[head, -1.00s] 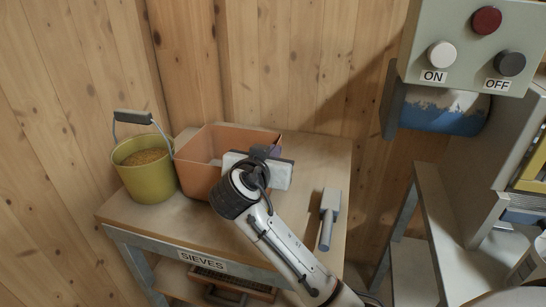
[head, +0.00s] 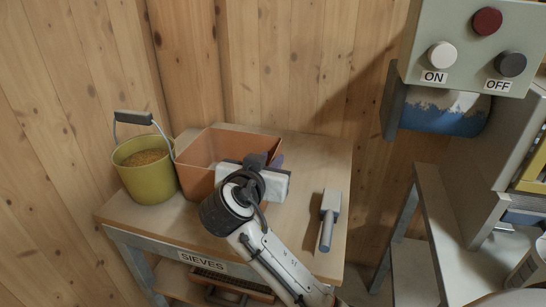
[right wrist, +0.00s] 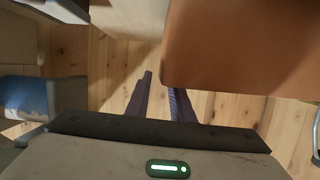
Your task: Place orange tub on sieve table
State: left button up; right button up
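The orange tub (head: 200,164) stands upright on the wooden top of the sieve table (head: 305,165), whose front edge carries the SIEVES label. In the right wrist view the tub (right wrist: 245,50) fills the upper right. My right gripper (head: 272,161) is at the tub's right side and hides part of it. In the right wrist view its two dark fingers (right wrist: 162,92) are apart with nothing between them, and the tub's wall lies beyond their tips. Whether a finger touches the tub I cannot tell. My left gripper is not in view.
A yellow-green bucket (head: 149,180) of grain stands left of the tub. A grey-handled scoop or brush (head: 328,218) lies on the table's right part. A control box (head: 470,50) with ON and OFF buttons hangs at the upper right. Sieves (head: 225,285) sit on the shelf below.

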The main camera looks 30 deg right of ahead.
jog(key=v, duration=0.8)
jog(key=shift+s+a, duration=0.15)
jog(key=shift+s, duration=0.05)
jog(key=shift+r, duration=0.15)
